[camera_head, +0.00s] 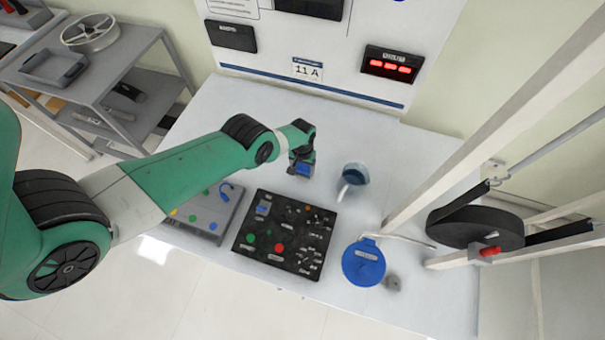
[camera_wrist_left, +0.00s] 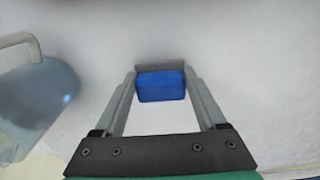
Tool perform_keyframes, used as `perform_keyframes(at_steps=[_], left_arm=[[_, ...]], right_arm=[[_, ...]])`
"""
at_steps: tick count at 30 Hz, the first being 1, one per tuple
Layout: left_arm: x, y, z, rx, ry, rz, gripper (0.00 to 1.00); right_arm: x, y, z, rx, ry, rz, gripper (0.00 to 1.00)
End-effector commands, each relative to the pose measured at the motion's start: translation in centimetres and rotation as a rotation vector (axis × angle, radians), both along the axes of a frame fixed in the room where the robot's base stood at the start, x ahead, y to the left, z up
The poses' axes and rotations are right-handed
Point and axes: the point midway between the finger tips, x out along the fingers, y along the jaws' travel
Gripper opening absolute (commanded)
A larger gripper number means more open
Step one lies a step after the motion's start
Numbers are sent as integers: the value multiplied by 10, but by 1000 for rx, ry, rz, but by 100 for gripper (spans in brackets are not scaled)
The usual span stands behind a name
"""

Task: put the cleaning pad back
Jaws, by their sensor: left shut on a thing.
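A small blue block with a grey top edge, which looks like the cleaning pad (camera_wrist_left: 161,86), sits between the two fingers of my left gripper (camera_wrist_left: 160,90) in the left wrist view. The gripper is shut on it. In the head view my left gripper (camera_head: 302,168) points down over the white table, and the blue pad shows small at its tip. I cannot tell whether the pad touches the table. My right gripper is not in view.
A blue-grey cup (camera_head: 356,173) with a white handle stands just right of the gripper. A black control panel (camera_head: 262,237), a grey button box (camera_head: 206,218) and a blue round disc (camera_head: 364,265) lie nearer. A grey cart (camera_head: 110,65) stands left. The table's back is clear.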

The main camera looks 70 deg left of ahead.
Motion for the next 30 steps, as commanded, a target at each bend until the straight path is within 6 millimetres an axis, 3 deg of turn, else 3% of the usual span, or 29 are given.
perform_keyframes(at_steps=[1,2,13,14,15,18,26,30], left_arm=[[0,0,-17,0,0,0,0],[0,0,-19,1,-1,0,0],[0,0,-20,1,-1,-1,0],[0,0,-18,1,-1,-1,77],[0,0,-18,1,-1,-1,84],[0,-1,-18,0,0,-1,100],[0,-1,-16,0,0,0,100],[0,-1,-5,0,0,0,100]], right_arm=[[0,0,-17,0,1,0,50],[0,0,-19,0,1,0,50],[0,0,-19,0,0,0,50],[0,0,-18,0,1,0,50],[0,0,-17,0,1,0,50],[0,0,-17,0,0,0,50],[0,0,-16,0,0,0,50],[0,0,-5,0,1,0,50]])
